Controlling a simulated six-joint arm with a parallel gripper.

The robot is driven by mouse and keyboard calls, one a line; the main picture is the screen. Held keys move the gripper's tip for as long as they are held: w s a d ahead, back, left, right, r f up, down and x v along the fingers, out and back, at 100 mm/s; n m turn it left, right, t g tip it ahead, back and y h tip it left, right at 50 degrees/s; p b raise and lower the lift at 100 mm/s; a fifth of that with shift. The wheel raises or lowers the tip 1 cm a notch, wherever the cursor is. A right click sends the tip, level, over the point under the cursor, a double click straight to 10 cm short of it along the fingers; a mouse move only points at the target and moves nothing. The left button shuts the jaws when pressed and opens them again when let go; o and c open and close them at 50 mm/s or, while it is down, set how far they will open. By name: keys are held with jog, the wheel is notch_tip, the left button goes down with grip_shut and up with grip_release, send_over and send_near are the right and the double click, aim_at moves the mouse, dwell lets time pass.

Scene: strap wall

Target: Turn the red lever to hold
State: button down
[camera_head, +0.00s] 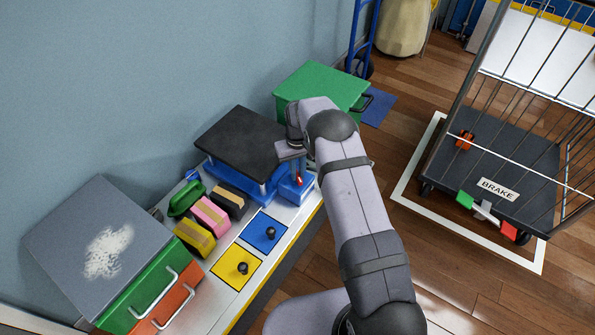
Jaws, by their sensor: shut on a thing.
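A blue stand with a dark top (240,143) is close left of my gripper, and a green box (322,88) is behind it. Several strap bundles and the blue (262,230) and yellow (235,268) plates with black knobs lie nearer. A cage trolley with a BRAKE label (497,189) stands right.

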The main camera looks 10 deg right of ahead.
aim_at(298, 174)
jog(key=c, duration=1.8)
grip_release()
jog(key=shift+o, duration=0.2)
jog(key=shift+r, duration=0.15)
jog(key=shift+r+p, duration=0.75)
jog(key=shift+r, duration=2.8)
